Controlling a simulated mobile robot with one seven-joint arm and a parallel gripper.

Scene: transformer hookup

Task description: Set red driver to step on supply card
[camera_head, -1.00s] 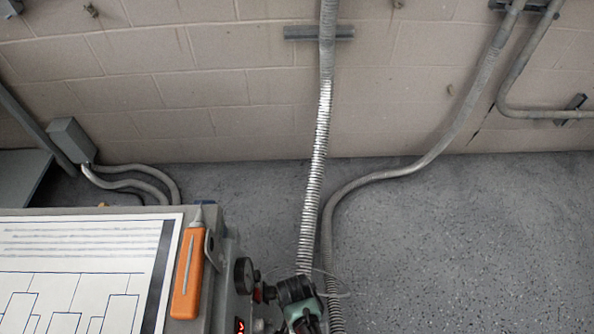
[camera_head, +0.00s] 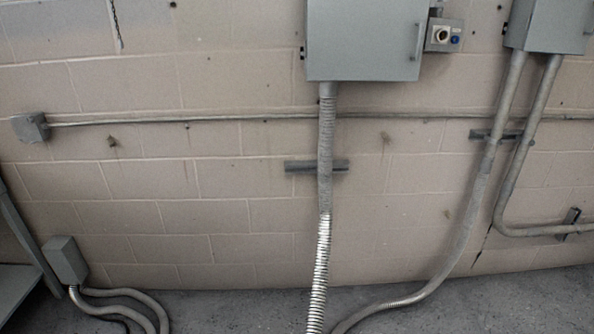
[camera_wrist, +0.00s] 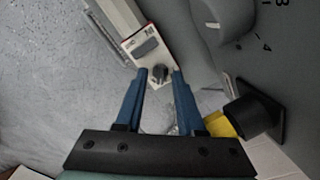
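In the wrist view, a pale module with a red edge (camera_wrist: 136,42) carries a grey window and a small dark knob (camera_wrist: 160,74). It may be the red driver. My gripper (camera_wrist: 159,76) has two blue fingers set apart, with the small knob showing between their tips. Whether they touch the knob, and how far away it is, I cannot tell. The knob's setting is too small to read. No supply card can be made out in the head view now. My gripper is not in the head view.
In the wrist view, a large grey dial (camera_wrist: 222,18) with numerals and a black knob with a yellow part (camera_wrist: 250,117) lie right of my fingers. In the head view, a grey wall box (camera_head: 363,45) sits above a flexible conduit (camera_head: 321,265).

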